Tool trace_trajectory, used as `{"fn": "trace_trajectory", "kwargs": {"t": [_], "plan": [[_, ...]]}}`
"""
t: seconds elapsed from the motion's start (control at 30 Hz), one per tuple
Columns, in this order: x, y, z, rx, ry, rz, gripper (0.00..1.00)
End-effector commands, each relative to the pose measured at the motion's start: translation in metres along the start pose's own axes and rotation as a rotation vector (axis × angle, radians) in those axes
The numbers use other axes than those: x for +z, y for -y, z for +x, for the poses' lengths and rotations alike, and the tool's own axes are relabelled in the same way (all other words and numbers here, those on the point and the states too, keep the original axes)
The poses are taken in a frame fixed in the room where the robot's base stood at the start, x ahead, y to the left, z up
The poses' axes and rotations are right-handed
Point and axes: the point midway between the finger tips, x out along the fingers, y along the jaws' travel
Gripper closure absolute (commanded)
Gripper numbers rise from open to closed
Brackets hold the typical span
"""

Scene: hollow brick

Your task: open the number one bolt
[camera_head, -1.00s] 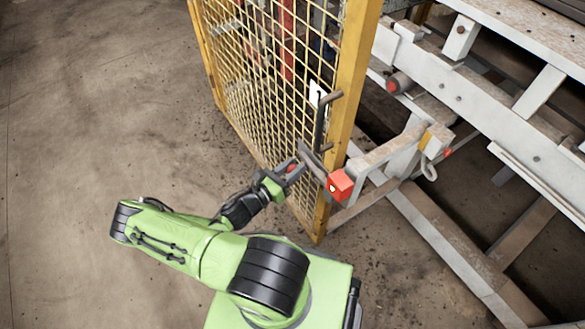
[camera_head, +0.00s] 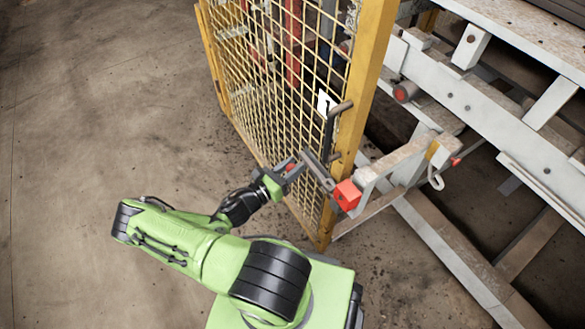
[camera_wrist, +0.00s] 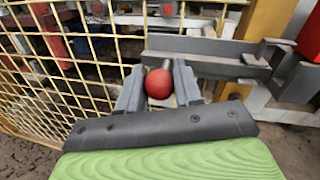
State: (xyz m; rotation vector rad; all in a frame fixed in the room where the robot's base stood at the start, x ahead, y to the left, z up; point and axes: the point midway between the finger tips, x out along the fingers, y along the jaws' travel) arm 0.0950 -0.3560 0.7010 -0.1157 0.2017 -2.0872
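The number one bolt is a grey metal bar (camera_head: 318,172) with a red ball knob, mounted on a yellow mesh gate (camera_head: 290,110). A white card (camera_head: 325,102) above it carries a dark mark like a 1. My gripper (camera_head: 288,172) is at the knob end of the bar, beside the mesh. In the wrist view the red knob (camera_wrist: 160,84) sits between my two fingers, which flank it closely on both sides. The bar's other end points toward a red block (camera_head: 347,195) on a pale bracket; whether it enters the block is unclear.
A dark upright handle (camera_head: 331,130) stands on the gate just beyond the bar. The yellow gate post (camera_head: 368,95) and a pale steel frame (camera_head: 500,110) fill the right. The concrete floor (camera_head: 90,100) at left is clear.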

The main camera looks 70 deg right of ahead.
Motion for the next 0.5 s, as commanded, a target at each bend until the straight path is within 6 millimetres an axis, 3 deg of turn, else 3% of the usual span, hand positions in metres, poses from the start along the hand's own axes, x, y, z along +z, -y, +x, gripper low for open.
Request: {"fn": "trace_trajectory", "kwargs": {"t": [0.03,0.13,0.4,0.5], "plan": [[0.0,0.0,0.0,-0.001,0.0,0.0,0.58],[0.0,0.0,0.0,-0.001,0.0,0.0,0.43],[0.0,0.0,-0.001,-0.001,0.0,0.0,0.43],[0.001,-0.001,-0.011,0.002,-0.001,0.001,0.43]]}}
